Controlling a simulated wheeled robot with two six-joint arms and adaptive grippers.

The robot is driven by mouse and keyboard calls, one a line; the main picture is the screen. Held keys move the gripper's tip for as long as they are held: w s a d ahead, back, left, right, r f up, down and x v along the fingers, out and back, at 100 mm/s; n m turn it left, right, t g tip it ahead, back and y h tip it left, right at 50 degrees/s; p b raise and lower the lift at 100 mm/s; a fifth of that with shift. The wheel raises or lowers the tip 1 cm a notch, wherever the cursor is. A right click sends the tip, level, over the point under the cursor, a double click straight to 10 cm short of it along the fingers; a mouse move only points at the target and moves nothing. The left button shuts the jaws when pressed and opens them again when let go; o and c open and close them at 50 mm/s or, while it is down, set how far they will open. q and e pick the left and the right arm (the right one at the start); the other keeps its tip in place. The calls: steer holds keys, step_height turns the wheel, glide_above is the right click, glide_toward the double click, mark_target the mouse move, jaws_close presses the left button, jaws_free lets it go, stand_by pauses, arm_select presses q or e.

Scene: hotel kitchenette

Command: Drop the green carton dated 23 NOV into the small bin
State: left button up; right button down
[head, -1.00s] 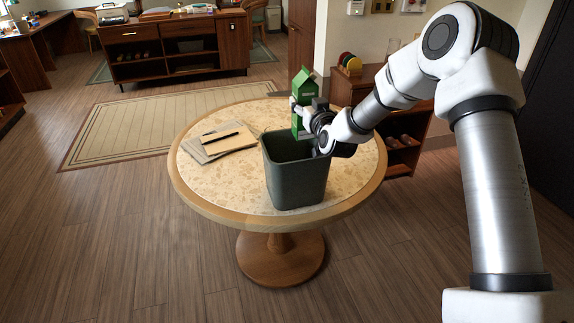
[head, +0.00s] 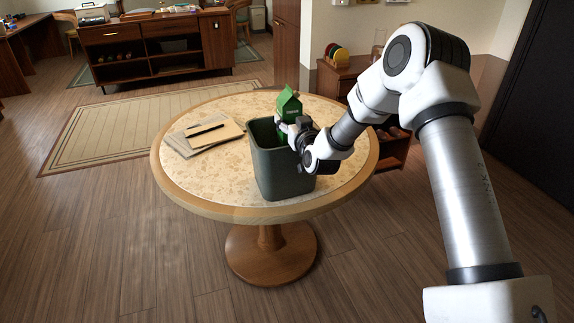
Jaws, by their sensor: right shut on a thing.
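The green carton (head: 289,103) with a gabled top is upright in my right gripper (head: 288,129). The gripper is shut on it. The small dark green-grey bin (head: 283,178) stands on the round table. The carton's top rises above the bin's rim, at the bin's far right part. Its lower part is hidden by the gripper and the bin, so I cannot tell how far inside the bin it is. The carton's date is too small to read. My left gripper is not in view.
The round table (head: 222,187) has a speckled top and wooden rim. A stack of folders with a pen (head: 206,133) lies left of the bin. A low shelf (head: 336,80) with coloured plates stands behind. The table's front left is clear.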

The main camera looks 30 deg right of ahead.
steer(key=shift+c, duration=1.2)
jaws_free()
steer(key=shift+s, duration=0.1)
steer(key=v, duration=1.2)
steer(key=s+a+f+n+g+y+p, duration=0.15)
steer(key=s+a+f+g, duration=0.35)
steer(key=f, duration=0.7)
steer(key=s+a+f+n+g+y+p, duration=0.1)
steer(key=s+a+f+n+g+y, duration=0.15)
steer(key=s+a+f, duration=0.7)
steer(key=s+a+f+g, duration=0.1)
steer(key=s+f+g, duration=0.4)
steer(key=s, duration=0.4)
steer(key=s+a+f+m+g+p, duration=0.1)
steer(key=s+f+g, duration=0.3)
steer(key=s, duration=0.6)
step_height(320, 180, down, 2)
steer(key=shift+f+m+g, duration=0.1)
steer(key=shift+m+g, duration=0.2)
steer(key=shift+g, duration=0.05)
